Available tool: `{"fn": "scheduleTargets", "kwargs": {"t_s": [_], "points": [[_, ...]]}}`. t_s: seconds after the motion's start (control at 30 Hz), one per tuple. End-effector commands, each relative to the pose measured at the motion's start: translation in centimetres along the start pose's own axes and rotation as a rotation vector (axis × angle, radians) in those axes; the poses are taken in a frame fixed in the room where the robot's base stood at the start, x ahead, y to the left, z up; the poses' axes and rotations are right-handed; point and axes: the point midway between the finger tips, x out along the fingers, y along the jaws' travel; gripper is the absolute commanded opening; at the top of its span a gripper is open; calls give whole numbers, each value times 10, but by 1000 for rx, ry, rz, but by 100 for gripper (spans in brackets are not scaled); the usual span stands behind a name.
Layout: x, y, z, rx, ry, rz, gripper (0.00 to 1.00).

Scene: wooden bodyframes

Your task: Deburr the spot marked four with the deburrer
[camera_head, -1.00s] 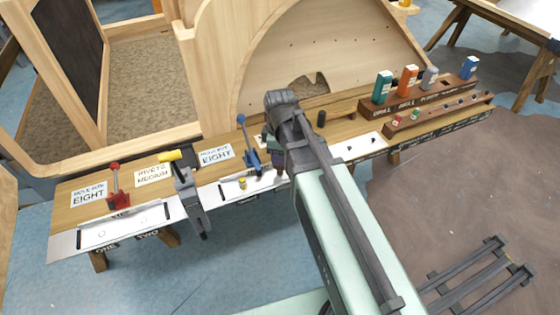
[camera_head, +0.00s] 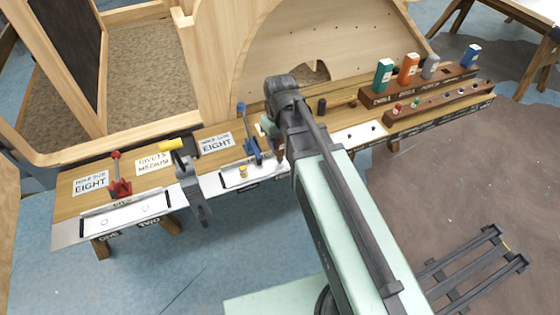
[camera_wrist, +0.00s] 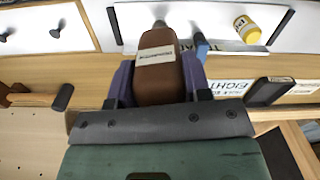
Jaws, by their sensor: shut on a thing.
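My gripper (camera_wrist: 157,82) is shut on the deburrer (camera_wrist: 158,68), a tool with a brown handle and a pale label. Its grey metal tip (camera_wrist: 160,24) points at a white plate (camera_wrist: 210,18) on the bench in the wrist view. I cannot tell whether the tip touches the plate. In the head view my gripper (camera_head: 274,150) is at the bench beside the blue clamp (camera_head: 250,140), and my arm hides part of the bench. The mark four cannot be read in either view.
A yellow pot (camera_wrist: 246,29) stands right of the deburrer.

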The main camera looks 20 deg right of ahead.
Motion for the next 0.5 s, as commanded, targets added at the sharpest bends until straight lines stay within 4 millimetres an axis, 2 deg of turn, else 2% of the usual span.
{"fn": "scheduleTargets", "kwargs": {"t_s": [0.5], "points": [[-23,0,0,-1,1,0,11]]}}
